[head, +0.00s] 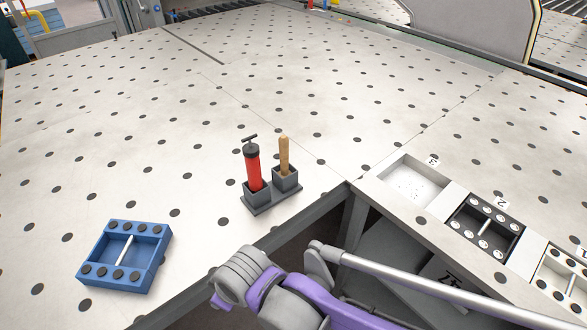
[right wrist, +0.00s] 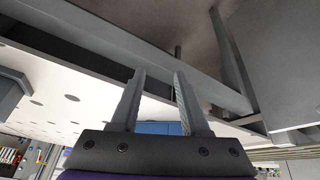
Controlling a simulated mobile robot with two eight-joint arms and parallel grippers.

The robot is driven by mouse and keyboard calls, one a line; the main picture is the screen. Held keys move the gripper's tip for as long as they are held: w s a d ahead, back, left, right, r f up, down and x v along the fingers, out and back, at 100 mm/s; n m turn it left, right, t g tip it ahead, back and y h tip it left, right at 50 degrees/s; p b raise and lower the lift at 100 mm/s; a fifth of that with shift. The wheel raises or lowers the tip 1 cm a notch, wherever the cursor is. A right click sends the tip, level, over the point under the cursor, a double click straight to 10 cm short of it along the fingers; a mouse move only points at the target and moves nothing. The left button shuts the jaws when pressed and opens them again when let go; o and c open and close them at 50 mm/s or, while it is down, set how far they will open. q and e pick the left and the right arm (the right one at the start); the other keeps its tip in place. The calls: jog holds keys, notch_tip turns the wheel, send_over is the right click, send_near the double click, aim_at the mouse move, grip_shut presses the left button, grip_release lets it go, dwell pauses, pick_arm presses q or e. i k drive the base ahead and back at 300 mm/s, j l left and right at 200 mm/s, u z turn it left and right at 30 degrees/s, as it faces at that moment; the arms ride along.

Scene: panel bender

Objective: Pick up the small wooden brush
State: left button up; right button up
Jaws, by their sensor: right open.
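The small wooden brush (head: 285,152) stands upright in the right cup of a dark grey two-cup holder (head: 272,203) on the perforated table. Only its light wooden handle shows; its lower end is hidden in the cup. A red pump-like tool (head: 253,168) with a black top stands in the left cup. My right gripper (right wrist: 160,73) shows in the right wrist view, with its two fingers apart and nothing between their tips. In the head view my right arm is low at the front, apart from the brush, and its fingers cannot be made out. My left gripper is not in view.
A blue tray (head: 150,268) lies at the front left of the perforated table (head: 200,120). A side bench at right carries a white tray (head: 412,185) and a black tray (head: 513,245). The table's front edge lies between my right arm and the holder. Table space behind the holder is clear.

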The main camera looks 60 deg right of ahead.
aim_at(284, 141)
jog(key=k+l+z, duration=0.1)
jog(key=z, duration=1.25)
jog(key=i+j+z, duration=0.1)
jog(key=i+z, duration=0.25)
jog(key=i+j+z, duration=0.1)
jog(key=z, duration=0.2)
